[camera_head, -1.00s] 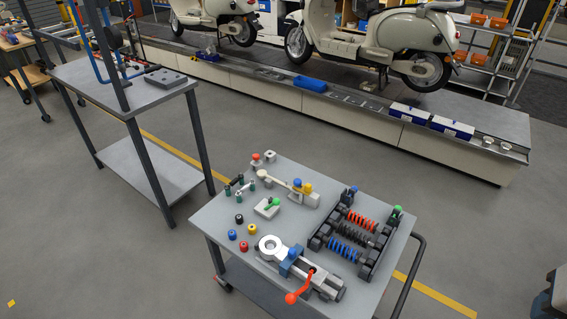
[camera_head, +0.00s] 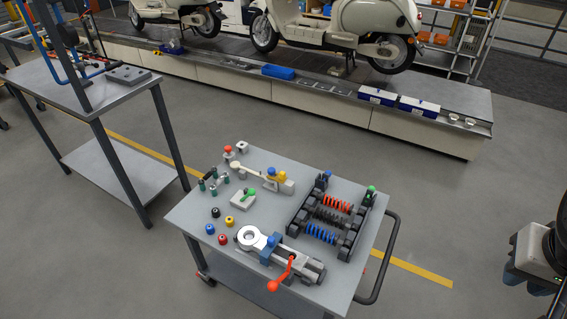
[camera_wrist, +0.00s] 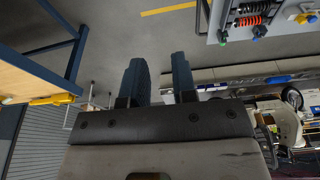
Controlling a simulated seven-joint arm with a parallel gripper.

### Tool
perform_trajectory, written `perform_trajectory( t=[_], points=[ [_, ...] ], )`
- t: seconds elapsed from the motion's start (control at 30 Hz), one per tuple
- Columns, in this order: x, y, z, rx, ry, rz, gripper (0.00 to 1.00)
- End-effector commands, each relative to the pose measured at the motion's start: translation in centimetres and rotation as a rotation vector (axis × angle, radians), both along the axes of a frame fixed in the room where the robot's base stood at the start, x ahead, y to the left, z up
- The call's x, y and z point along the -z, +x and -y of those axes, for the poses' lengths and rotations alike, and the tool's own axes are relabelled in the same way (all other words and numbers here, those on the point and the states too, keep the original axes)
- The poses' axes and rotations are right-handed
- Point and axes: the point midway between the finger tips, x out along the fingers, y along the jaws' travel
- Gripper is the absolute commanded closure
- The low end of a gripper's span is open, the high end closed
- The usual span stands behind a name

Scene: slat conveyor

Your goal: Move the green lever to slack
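The green lever (camera_head: 248,192) sits on a small pale block (camera_head: 243,201) on the left half of the grey cart top, in the head view. Its handle slants up to the right; any slack marking is too small to read. My gripper (camera_wrist: 159,65) shows in the wrist view, with two dark fingers apart and nothing between them. It points over the floor, away from the cart, whose edge is at the upper right of that view. The green lever cannot be made out in the wrist view.
The cart top (camera_head: 275,203) also carries a spring rack (camera_head: 331,221) with a green knob, a clamp with a red handle (camera_head: 281,275), a yellow-and-blue fixture (camera_head: 276,175) and several small coloured caps. A side table (camera_head: 85,95) stands left. The conveyor (camera_head: 330,98) with scooters lies behind.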

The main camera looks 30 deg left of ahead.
Motion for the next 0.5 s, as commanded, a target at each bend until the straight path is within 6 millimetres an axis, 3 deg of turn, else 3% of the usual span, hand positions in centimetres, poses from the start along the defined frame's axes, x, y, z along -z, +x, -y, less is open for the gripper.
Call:
perform_trajectory(
  t=[0.03, 0.17, 0.5],
  points=[
    [0.0, 0.1, -0.1, 0.001, 0.002, -0.001, 0.82],
    [0.2, 0.4, -0.5, 0.004, 0.019, -0.009, 1.0],
    [1.5, 2.9, -3.7, 0.042, 0.146, -0.068, 1.0]
  ],
)
